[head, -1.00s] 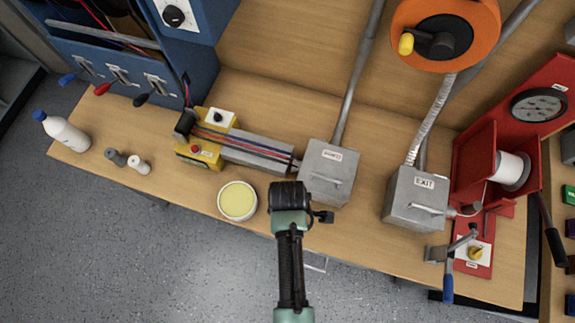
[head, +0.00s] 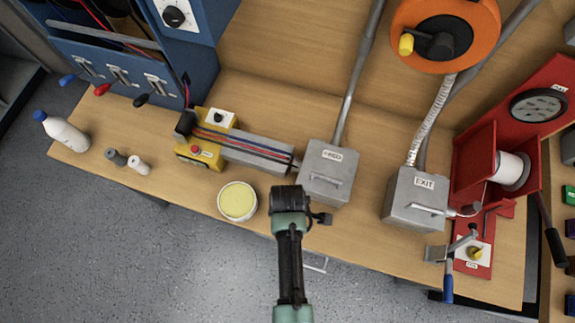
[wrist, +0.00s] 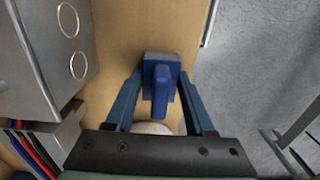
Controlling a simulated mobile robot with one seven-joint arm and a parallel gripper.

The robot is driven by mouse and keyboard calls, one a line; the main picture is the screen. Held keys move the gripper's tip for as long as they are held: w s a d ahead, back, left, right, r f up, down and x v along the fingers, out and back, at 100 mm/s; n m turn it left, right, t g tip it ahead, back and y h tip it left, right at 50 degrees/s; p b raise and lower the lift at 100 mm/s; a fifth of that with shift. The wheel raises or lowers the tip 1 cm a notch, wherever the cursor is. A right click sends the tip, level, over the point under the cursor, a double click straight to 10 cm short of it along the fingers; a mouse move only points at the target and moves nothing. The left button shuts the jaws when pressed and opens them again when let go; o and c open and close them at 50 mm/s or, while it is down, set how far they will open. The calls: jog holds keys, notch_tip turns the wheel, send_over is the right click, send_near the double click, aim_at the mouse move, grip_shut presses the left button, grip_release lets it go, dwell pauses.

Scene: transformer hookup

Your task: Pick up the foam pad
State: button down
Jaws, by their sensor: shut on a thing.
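In the wrist view my gripper (wrist: 160,76) has its two blue fingers on either side of a blue-grey block with a blue upright grip, which I take to be the foam pad (wrist: 162,92). The fingertips close on the block's sides. In the head view my wrist hides the fingers and the pad; it is over the table's front edge, right of a round white tub (head: 237,201) with pale yellow contents. I cannot tell whether the pad touches the table.
A grey metal box (head: 327,172) stands just behind my gripper, and another marked EXIT (head: 416,197) is to the right. A yellow-based cable fixture (head: 205,140) stands left. A white bottle (head: 62,131) and two small fittings (head: 127,161) are at far left.

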notch_tip(320, 180, up, 10)
dwell(0.8)
